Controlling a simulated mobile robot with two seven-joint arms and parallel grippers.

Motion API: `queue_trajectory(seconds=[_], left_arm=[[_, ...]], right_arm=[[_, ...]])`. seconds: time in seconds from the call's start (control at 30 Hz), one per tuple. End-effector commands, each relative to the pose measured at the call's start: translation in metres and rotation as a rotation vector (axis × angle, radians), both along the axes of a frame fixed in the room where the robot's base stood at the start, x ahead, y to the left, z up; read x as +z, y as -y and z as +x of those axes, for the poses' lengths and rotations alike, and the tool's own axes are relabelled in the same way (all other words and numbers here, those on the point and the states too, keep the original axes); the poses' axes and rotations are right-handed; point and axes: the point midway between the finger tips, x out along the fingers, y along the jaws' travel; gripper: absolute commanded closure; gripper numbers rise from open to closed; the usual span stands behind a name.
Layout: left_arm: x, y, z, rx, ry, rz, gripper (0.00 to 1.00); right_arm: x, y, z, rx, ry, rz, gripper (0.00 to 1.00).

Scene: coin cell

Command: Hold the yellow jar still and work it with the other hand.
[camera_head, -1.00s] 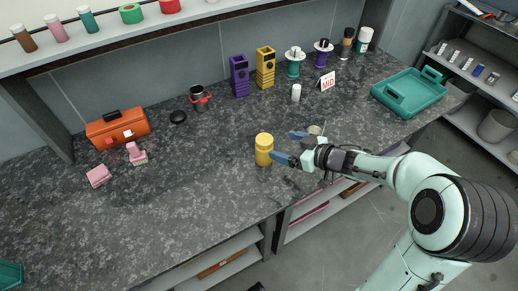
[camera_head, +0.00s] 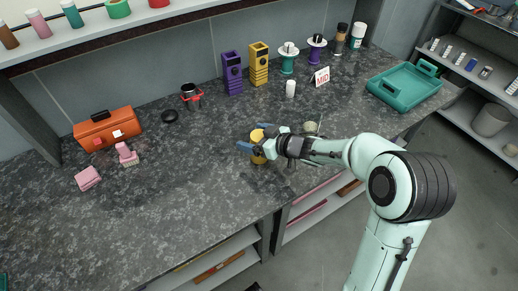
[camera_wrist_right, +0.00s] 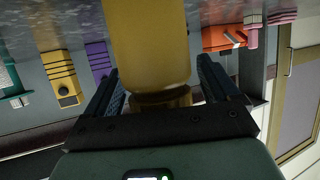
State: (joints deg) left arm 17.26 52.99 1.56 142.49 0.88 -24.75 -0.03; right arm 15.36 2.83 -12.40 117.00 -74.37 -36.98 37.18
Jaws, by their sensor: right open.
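The yellow jar (camera_head: 259,159) stands on the dark speckled counter near its front edge, partly hidden by my right gripper. My right gripper (camera_head: 252,136) reaches in from the right at the jar's upper part, with blue fingers spread on either side of it. In the right wrist view, the jar (camera_wrist_right: 150,45) fills the middle between the two dark fingers of my gripper (camera_wrist_right: 160,84). The fingers are apart, with a gap visible on the right side. Whether either finger touches the jar is unclear. My left gripper is not in view.
A small greenish cup (camera_head: 311,127) stands just behind my right forearm. A white cylinder (camera_head: 290,88), a MID sign (camera_head: 321,76) and a teal tray (camera_head: 404,88) lie further back. An orange toolbox (camera_head: 108,128) and pink brush (camera_head: 126,154) are left.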

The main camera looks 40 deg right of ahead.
Motion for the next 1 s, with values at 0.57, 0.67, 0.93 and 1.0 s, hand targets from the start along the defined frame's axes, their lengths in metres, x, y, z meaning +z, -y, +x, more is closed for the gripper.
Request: queue_trajectory(seconds=[0.57, 0.67, 0.93, 1.0], left_arm=[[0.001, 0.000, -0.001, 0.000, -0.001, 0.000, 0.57], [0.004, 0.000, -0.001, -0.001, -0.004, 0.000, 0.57], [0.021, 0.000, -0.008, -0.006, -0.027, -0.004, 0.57], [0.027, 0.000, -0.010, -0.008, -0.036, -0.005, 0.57]], right_arm=[[0.002, 0.000, -0.001, 0.000, 0.001, 0.000, 0.75], [0.008, 0.000, -0.001, 0.000, 0.001, 0.000, 0.88], [0.049, 0.000, 0.000, 0.000, 0.006, -0.002, 1.00], [0.065, 0.000, 0.000, 0.000, 0.007, -0.002, 1.00]])
